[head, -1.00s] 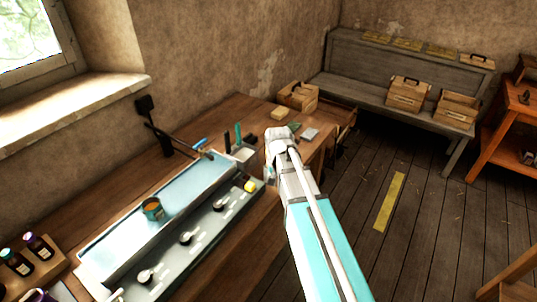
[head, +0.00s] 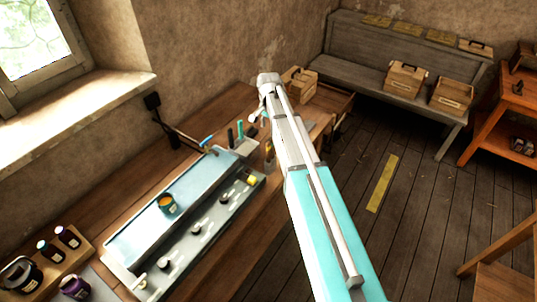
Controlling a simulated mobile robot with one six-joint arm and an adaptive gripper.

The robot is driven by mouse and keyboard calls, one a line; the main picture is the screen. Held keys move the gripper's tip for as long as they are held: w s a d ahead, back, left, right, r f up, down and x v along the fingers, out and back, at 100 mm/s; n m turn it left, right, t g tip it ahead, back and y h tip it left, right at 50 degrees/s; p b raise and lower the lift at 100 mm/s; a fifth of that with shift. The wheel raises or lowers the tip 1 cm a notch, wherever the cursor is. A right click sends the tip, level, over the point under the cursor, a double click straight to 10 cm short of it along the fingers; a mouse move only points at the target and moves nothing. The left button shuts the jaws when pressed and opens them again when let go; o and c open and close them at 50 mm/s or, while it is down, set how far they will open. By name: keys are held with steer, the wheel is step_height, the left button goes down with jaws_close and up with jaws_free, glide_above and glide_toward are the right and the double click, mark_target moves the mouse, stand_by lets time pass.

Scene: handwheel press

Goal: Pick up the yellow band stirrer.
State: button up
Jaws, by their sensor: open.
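I cannot make out a stirrer with a yellow band for certain. A small yellow piece (head: 251,181) shows at the far right end of the grey panel beside the blue tray; it is too small to tell whether it belongs to a stirrer. Several dark and teal upright sticks (head: 240,130) stand by a light holder at the back of the bench. My arm reaches up the middle of the picture, over the bench's right side.
The blue tray (head: 140,227) on the wooden bench holds an orange-topped can (head: 167,204). Several dark bottles (head: 67,237) stand front left. A wooden box (head: 299,83) sits at the bench's far end. Floor is open right of the bench; a grey seat with boxes is behind.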

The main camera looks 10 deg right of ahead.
mark_target(269, 150)
stand_by(0.4)
step_height(269, 150, down, 9)
steer(key=b, duration=0.8)
steer(key=shift+r+b, duration=0.2)
steer(key=shift+b, duration=0.15)
steer(key=shift+w+f+b, duration=0.15)
steer(key=shift+f+b, duration=2.45)
jaws_close()
